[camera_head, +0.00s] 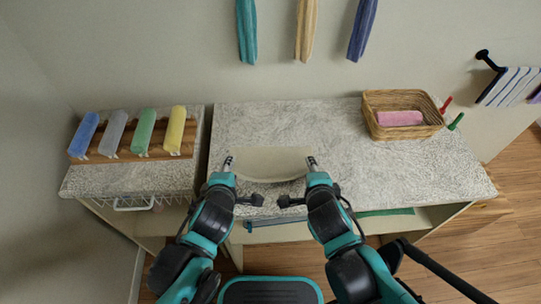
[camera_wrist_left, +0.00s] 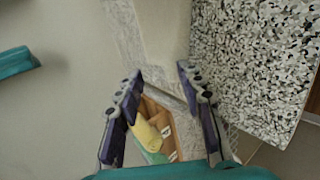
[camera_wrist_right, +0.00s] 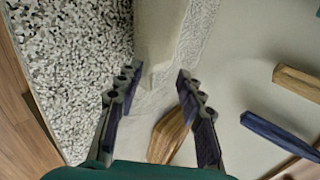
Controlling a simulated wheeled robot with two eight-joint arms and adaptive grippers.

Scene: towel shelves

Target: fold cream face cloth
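The cream face cloth (camera_head: 272,163) spans the space between my two grippers at the front of the speckled middle counter, its lower edge curved. My left gripper (camera_head: 228,161) is at its left end and my right gripper (camera_head: 312,161) at its right end. In the left wrist view the fingertips (camera_wrist_left: 160,72) are apart, with the cloth (camera_wrist_left: 166,32) just beyond them. In the right wrist view the fingertips (camera_wrist_right: 157,74) are also apart, and the cloth's end (camera_wrist_right: 158,40) reaches close to them. Whether the cloth touches the fingers is unclear.
A wicker basket (camera_head: 378,101) with a pink rolled towel (camera_head: 400,118) stands at the counter's back right. Blue, grey, green and yellow rolls lie on a wooden rack (camera_head: 128,156) at left. Towels hang on the back wall. The counter right of my right gripper is clear.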

